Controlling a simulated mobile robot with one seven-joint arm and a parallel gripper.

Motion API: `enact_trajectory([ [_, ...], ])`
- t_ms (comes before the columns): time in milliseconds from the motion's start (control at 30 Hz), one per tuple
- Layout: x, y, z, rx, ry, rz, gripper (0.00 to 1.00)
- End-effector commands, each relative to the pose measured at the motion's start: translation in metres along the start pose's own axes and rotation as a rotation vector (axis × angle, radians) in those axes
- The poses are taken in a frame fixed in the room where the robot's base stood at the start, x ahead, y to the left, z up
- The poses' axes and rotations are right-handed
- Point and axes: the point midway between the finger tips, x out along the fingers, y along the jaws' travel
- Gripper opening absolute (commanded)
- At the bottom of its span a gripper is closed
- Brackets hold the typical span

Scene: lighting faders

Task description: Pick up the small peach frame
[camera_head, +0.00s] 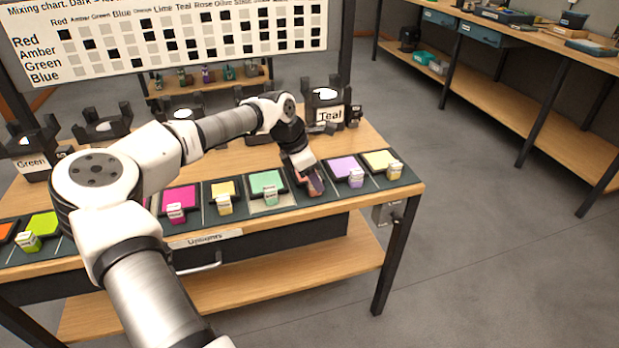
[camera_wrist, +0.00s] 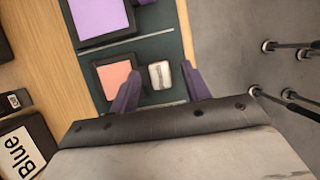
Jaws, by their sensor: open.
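The small peach frame, a peach square in a dark border (camera_wrist: 115,76), lies on the dark green strip in the wrist view. A small pale block with a label (camera_wrist: 160,74) sits just right of it. My gripper (camera_wrist: 159,72) is open with purple fingers. In the wrist picture the left finger overlaps the frame's lower right edge and the right finger is beyond the block, so the block shows between the fingertips. In the head view my gripper (camera_head: 316,182) covers most of the peach frame. Contact cannot be told.
A larger lilac frame (camera_head: 346,168) is right of my gripper and a mint one (camera_head: 266,183) is left, each with a labelled block in front. The table's front edge is close; open floor lies beyond.

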Motion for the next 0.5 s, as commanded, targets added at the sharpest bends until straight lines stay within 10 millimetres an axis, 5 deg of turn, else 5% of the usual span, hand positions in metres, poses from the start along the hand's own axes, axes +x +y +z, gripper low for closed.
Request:
enact_trajectory([
  [367, 0.0157, -0.0002, 0.0002, 0.000, -0.001, 0.002, 0.47],
  [500, 0.0156, -0.0002, 0.0002, 0.000, -0.001, 0.001, 0.32],
])
